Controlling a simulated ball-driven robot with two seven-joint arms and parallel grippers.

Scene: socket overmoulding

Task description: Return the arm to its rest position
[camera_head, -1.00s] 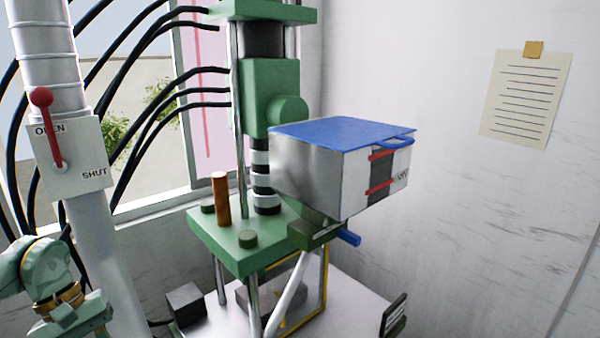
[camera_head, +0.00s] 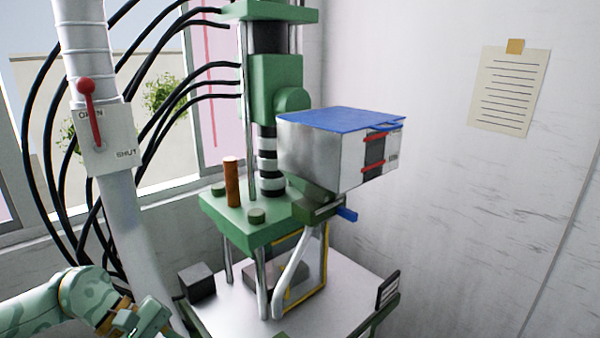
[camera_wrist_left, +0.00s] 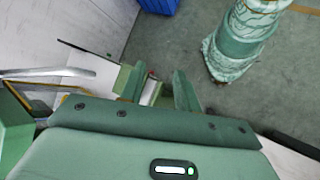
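My left arm comes in at the lower left of the head view, in pale green camouflage with a brass-coloured ring. Its gripper (camera_head: 142,320) is low, at the picture's bottom edge, left of the machine table. In the left wrist view the two green fingers of the gripper (camera_wrist_left: 157,88) stand apart. A small pale and red thing (camera_wrist_left: 150,90) shows between them; it seems to lie beyond the fingers, and I cannot tell what it is. My right gripper is in neither view.
A green press (camera_head: 272,90) carries a silver hopper box with a blue lid (camera_head: 340,119). A white post with a red lever (camera_head: 90,110) and black cables stand left. A dark block (camera_head: 197,283) sits on the white table (camera_head: 225,315). A blue bin (camera_wrist_left: 158,5) stands on open grey floor.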

